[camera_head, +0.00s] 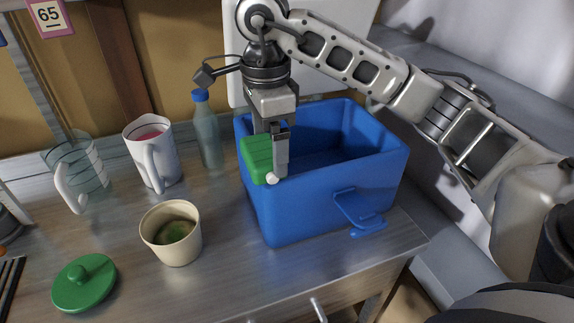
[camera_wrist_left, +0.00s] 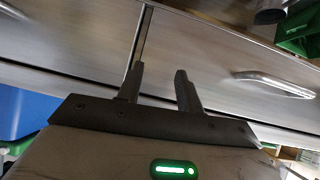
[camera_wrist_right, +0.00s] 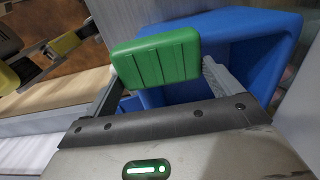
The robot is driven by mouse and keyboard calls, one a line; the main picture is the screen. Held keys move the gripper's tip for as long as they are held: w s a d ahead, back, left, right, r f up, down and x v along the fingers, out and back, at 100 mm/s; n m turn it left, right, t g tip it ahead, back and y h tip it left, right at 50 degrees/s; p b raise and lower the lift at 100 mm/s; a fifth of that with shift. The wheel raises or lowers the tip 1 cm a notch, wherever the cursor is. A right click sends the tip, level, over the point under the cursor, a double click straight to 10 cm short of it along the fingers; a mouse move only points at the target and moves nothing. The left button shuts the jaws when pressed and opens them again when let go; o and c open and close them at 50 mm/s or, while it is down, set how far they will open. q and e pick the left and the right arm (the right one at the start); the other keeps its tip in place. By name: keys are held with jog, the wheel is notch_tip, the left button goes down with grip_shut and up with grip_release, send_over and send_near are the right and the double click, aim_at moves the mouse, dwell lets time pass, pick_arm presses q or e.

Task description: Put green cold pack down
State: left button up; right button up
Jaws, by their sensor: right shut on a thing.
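The green cold pack (camera_head: 256,158) is a ribbed block held at the left rim of the blue cooler box (camera_head: 310,208). In the head view it overlaps the rim; I cannot tell whether it touches it. My right gripper (camera_head: 275,172) is shut on it from above. The right wrist view shows the pack (camera_wrist_right: 157,58) between the fingers, with the open blue box (camera_wrist_right: 245,45) behind it. My left gripper (camera_wrist_left: 160,82) is open and empty in front of a drawer face, out of the head view.
A blue latch (camera_head: 358,210) juts from the box front.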

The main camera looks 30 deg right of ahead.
jog(key=w+d, duration=0.5)
jog(key=d, duration=0.1)
jog(key=shift+s+d+f+p, duration=0.1)
jog(key=shift+f+p, duration=0.3)
jog(key=shift+f, duration=2.65)
jog(key=shift+d+f+p, duration=0.1)
jog(key=shift+f+p, duration=0.3)
jog(key=shift+f, duration=2.6)
jog(key=shift+f+b, duration=0.55)
jog(key=shift+f, duration=0.05)
jog(key=o, duration=0.9)
notch_tip(320, 180, up, 13)
jog(key=shift+a+r, duration=0.1)
jog(key=shift+r, duration=0.05)
